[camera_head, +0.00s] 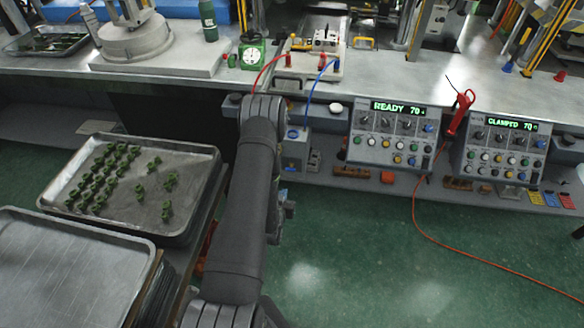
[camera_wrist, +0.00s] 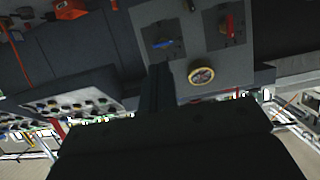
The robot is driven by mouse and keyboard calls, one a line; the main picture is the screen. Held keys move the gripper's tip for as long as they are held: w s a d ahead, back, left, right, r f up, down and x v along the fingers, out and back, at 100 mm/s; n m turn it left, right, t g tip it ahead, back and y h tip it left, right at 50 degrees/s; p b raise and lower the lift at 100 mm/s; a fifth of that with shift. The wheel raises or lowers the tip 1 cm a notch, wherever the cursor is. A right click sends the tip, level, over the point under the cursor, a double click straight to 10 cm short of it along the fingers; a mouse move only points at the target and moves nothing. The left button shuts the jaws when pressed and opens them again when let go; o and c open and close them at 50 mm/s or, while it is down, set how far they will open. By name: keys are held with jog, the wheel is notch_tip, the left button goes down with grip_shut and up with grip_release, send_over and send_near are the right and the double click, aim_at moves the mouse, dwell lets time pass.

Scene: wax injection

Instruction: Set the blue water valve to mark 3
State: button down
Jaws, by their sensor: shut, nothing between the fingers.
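The blue water valve (camera_wrist: 163,44) shows in the wrist view as a small blue handle on a dark plate on a grey panel. Its handle lies roughly across the picture; the mark numbers are too small to read. My gripper (camera_wrist: 160,68) is shut and empty, its dark fingers reaching up to just below the valve's plate in the picture. I cannot tell whether they touch the panel. In the head view my arm hides the gripper and most of the valve area; part of the grey box (camera_head: 296,152) shows just right of the arm.
A red-handled valve (camera_wrist: 230,22) and a round gauge (camera_wrist: 201,76) sit on the same panel, close to the fingers. A red hose (camera_head: 268,70) and a blue hose (camera_head: 314,88) hang near my arm. Control boxes (camera_head: 392,137) stand right; a tray of green pieces (camera_head: 195,165) stands left.

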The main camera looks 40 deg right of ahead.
jog(key=w+d+r+g+y, duration=0.3)
jog(key=d+r, duration=0.2)
jog(key=r, duration=0.6)
jog(key=shift+r+y, duration=0.2)
jog(key=shift+y, duration=0.2)
jog(key=shift+w+d+f, duration=0.1)
jog(key=shift+w+d, duration=0.05)
send_over(293, 168)
jog(key=s+a, duration=0.1)
jog(key=s, duration=0.1)
notch_tip(293, 168, down, 7)
jog(key=shift+a+f, duration=0.15)
jog(key=shift+f, duration=0.85)
jog(key=shift+a+f, duration=0.15)
jog(key=shift+f, duration=0.85)
